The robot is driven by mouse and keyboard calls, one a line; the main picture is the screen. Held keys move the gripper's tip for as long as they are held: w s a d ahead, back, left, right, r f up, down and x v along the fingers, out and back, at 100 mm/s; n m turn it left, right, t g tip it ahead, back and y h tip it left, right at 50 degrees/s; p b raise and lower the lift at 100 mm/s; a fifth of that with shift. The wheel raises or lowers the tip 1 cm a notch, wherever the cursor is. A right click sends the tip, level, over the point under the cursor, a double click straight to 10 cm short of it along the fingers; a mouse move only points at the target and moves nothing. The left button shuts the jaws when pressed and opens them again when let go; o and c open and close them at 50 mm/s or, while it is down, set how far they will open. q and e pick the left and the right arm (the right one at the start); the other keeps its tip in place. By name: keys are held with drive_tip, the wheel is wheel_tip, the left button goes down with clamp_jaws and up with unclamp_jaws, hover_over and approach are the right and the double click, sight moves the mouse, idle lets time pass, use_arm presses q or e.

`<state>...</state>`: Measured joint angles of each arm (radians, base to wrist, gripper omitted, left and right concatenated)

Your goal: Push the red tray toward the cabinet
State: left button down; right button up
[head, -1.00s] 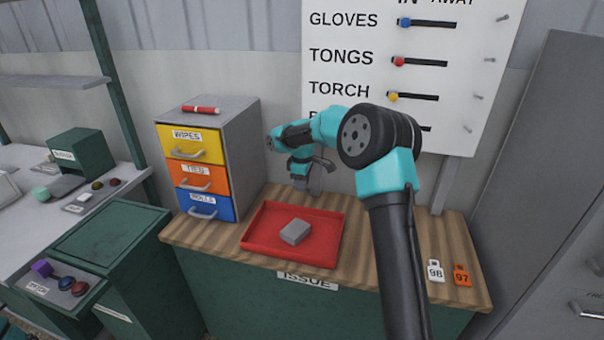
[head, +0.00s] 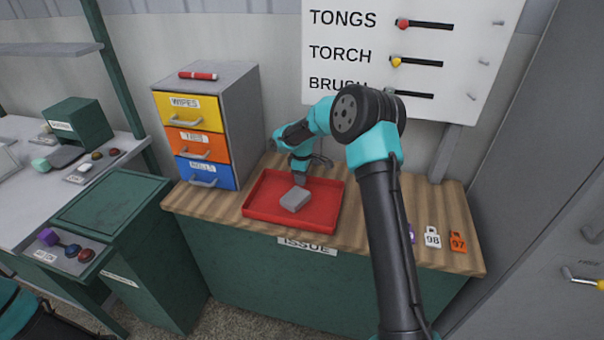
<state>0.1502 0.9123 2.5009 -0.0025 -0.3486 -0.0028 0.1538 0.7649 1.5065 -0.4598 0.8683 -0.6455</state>
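The red tray (head: 330,218) lies on the wooden counter, with a grey block (head: 295,199) in it. The cabinet (head: 238,112) with yellow, orange and blue drawers stands left of and behind the tray. A gap of bare wood separates them. My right gripper (head: 300,180) points down at the tray's far side, just behind the block. I cannot tell whether it touches tray or block. Its fingers are small and dark, and their opening is unclear. My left gripper is not in view; only part of my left arm shows at the lower left.
The wooden counter (head: 375,225) has white and orange numbered tags (head: 458,242) at its right end. A red marker (head: 198,75) lies on the cabinet. A tool board (head: 420,70) hangs behind. A green bin (head: 110,215) stands at left.

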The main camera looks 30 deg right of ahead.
drive_tip(key=shift+c, duration=0.3)
clamp_jaws()
idle(0.3)
